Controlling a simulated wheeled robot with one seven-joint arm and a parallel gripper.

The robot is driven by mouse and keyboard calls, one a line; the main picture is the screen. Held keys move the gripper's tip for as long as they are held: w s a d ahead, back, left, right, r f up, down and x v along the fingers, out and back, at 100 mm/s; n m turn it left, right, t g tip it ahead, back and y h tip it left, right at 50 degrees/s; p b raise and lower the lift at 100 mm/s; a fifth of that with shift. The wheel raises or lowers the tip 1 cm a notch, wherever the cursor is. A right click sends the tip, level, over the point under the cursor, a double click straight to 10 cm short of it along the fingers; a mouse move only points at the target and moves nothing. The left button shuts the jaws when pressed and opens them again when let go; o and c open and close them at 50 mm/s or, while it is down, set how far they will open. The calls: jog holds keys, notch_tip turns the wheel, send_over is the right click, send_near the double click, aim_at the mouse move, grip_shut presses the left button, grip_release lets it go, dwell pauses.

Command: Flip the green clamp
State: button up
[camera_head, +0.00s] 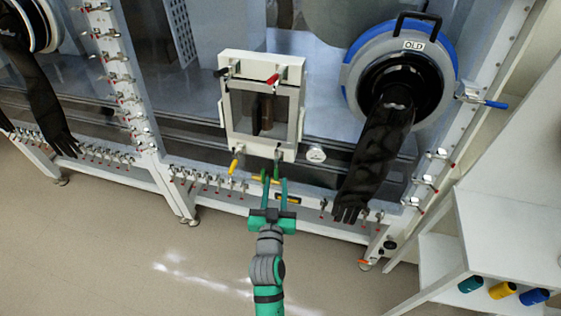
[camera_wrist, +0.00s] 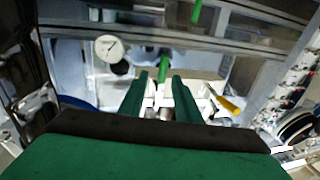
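The green clamp (camera_head: 277,165) is at the lower right corner of the small white-framed hatch (camera_head: 228,108). Its green handle hangs down below the frame. In the wrist view the green handle (camera_wrist: 163,66) shows between and just beyond my fingertips. My gripper (camera_head: 275,181) is just below the clamp, pointing up at it. In the wrist view my gripper (camera_wrist: 161,78) has its two green fingers apart, with a gap on each side of the handle. I see nothing held. The exact depth between fingertips and handle is unclear.
A yellow clamp (camera_head: 233,165) is at the hatch's lower left, a red one (camera_head: 272,79) and a black one (camera_head: 222,72) above. A round gauge (camera_head: 316,154) sits right of the green clamp. A black glove (camera_head: 375,155) hangs further right. Floor (camera_head: 120,240) is clear.

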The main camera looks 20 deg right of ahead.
aim_at(276, 174)
jog(key=x, duration=0.7)
jog(key=shift+w+a, duration=0.1)
jog(key=shift+w, duration=0.35)
jog(key=shift+w+d, duration=0.4)
jog(key=shift+w, duration=0.25)
